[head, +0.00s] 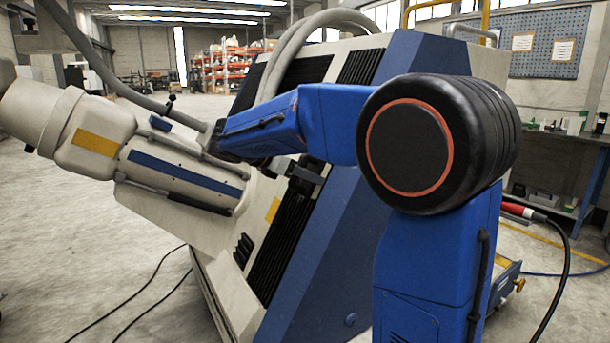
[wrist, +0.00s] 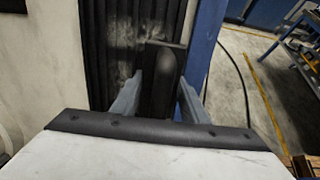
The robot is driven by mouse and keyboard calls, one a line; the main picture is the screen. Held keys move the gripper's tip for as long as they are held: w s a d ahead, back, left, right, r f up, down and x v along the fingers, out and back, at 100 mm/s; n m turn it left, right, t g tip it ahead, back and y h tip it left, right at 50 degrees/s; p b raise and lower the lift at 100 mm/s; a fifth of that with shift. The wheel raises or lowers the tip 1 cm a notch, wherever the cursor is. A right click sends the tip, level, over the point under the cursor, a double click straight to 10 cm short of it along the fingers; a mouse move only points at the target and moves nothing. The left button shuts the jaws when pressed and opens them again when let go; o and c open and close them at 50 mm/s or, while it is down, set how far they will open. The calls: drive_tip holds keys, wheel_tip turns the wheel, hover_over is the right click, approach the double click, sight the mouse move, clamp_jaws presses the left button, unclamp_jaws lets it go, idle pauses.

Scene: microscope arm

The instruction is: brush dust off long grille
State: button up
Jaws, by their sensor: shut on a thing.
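The long grille (head: 297,230) is a tall black slatted panel on the pale front of a large tilted blue and white machine. In the wrist view the grille (wrist: 98,50) fills the upper middle, with pale dusty smudges on its slats. My gripper (wrist: 158,100) is shut on a dark brush (wrist: 163,82), whose rounded dark body shows between the two grey fingers. The brush's far end lies in front of the grille near its right edge; I cannot tell whether it touches. In the head view my arm hides part of the grille, and the brush is hard to make out.
Two shorter black grilles (head: 360,67) sit higher on the machine. Its pale cylinder (head: 95,135) juts out at left, with thick grey hoses above. A workbench (head: 560,139) stands at right. Black cables lie on the floor; open floor (head: 90,260) shows at left.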

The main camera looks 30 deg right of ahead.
sight(305, 191)
drive_tip(key=shift+s, duration=0.55)
drive_tip(key=shift+a+f, duration=0.25)
drive_tip(key=shift+f, duration=0.3)
drive_tip(key=shift+a+f, duration=0.25)
drive_tip(key=shift+f, duration=0.25)
drive_tip(key=shift+w+a+r, duration=0.1)
drive_tip(key=shift+w+a, duration=0.05)
drive_tip(key=shift+w, duration=3.15)
drive_tip(key=shift+w+a, duration=0.1)
drive_tip(key=shift+w, duration=3.2)
drive_tip(key=shift+a+f, duration=0.25)
drive_tip(key=shift+f, duration=0.3)
drive_tip(key=shift+a+f, duration=0.2)
drive_tip(key=shift+f, duration=0.3)
drive_tip(key=shift+s+d, duration=0.2)
drive_tip(key=shift+s, duration=6.45)
drive_tip(key=shift+v, duration=3.05)
drive_tip(key=shift+w, duration=0.1)
